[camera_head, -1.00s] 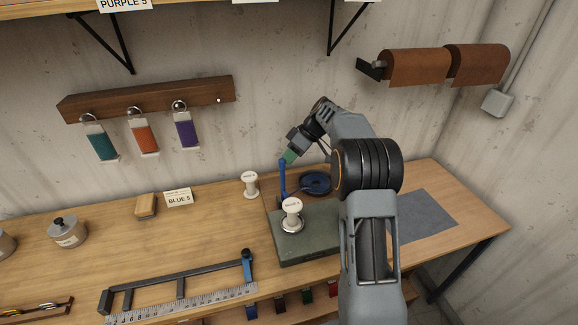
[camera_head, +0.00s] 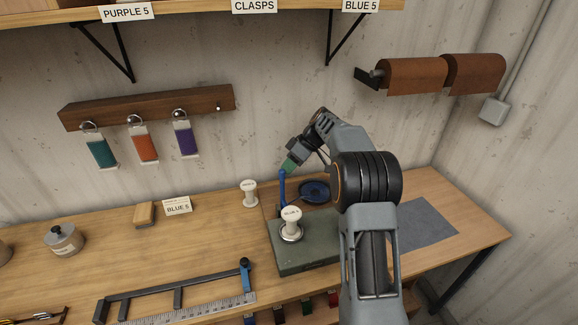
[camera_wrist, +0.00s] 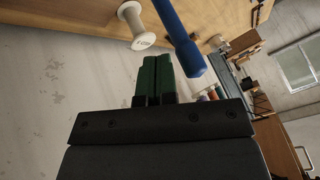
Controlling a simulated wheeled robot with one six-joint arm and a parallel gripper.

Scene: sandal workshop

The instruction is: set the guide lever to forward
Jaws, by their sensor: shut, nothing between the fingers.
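The blue guide lever (camera_head: 282,188) stands nearly upright at the back left of the green-grey block (camera_head: 305,258) on the bench. My gripper (camera_head: 287,168) is just above and beside the lever's top in the head view. In the wrist view, my gripper's green fingers (camera_wrist: 154,75) are shut together with nothing between them. The lever's blue shaft (camera_wrist: 178,32) runs past to the right of the fingertips, with a visible gap at its rounded end. Whether the fingers touch the lever elsewhere I cannot tell.
A dark blue disc (camera_head: 314,191) lies behind the block. A ruler fixture (camera_head: 175,298) is at the front left. A grey mat (camera_head: 420,228) lies clear at right.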

